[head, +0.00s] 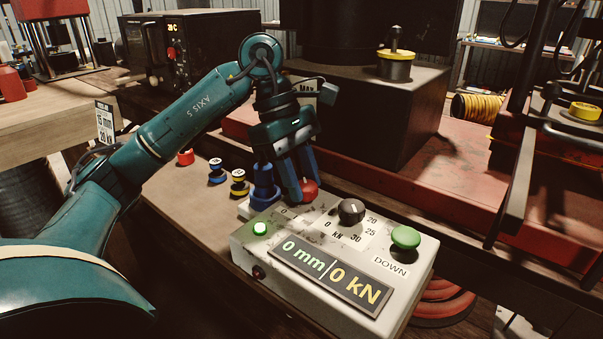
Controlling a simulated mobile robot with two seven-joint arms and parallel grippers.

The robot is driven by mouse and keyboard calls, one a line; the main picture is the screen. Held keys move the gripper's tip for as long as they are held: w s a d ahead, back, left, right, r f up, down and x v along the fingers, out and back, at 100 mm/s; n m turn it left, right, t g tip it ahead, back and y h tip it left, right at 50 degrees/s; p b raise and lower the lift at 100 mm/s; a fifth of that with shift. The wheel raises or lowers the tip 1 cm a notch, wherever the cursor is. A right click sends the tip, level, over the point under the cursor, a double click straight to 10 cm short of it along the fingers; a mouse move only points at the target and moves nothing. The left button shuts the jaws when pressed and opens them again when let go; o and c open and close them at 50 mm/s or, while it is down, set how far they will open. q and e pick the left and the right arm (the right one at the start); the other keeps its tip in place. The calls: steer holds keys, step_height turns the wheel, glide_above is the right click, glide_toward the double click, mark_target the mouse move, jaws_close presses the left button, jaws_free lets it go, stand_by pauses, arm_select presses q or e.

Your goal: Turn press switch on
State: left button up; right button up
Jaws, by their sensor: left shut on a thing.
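The press control box (310,306) is off-white, with a lit display (331,279) reading 0 mm and 0 kN. A small lamp (260,228) on its top glows green. A small dark red switch (258,272) sits on its side face, low at the left. My left gripper (302,188) points down at the back of the box, its blue fingers shut at a red knob (310,190) that they partly hide. A black dial (351,211) and a green knob (405,237) marked DOWN are to the right. My right gripper is not in view.
Small coloured pieces, including a red one (185,157), a blue-black one (217,171) and a yellow one (239,183), stand on the bench left of the box. The red press frame (451,181) rises behind and right. A dark cabinet (187,47) stands at the back left.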

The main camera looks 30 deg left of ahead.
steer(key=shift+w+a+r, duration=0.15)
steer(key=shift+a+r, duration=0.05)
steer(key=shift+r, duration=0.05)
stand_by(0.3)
arm_select(q)
steer(key=o, duration=1)
steer(key=shift+c, duration=0.2)
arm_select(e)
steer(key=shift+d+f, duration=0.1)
arm_select(q)
steer(key=shift+r, duration=0.1)
steer(key=shift+a+r, duration=0.15)
steer(key=shift+r, duration=0.15)
steer(key=p+v, duration=0.4)
steer(key=v, duration=0.8)
steer(key=shift+r+p, duration=0.2)
steer(key=shift+p, duration=0.2)
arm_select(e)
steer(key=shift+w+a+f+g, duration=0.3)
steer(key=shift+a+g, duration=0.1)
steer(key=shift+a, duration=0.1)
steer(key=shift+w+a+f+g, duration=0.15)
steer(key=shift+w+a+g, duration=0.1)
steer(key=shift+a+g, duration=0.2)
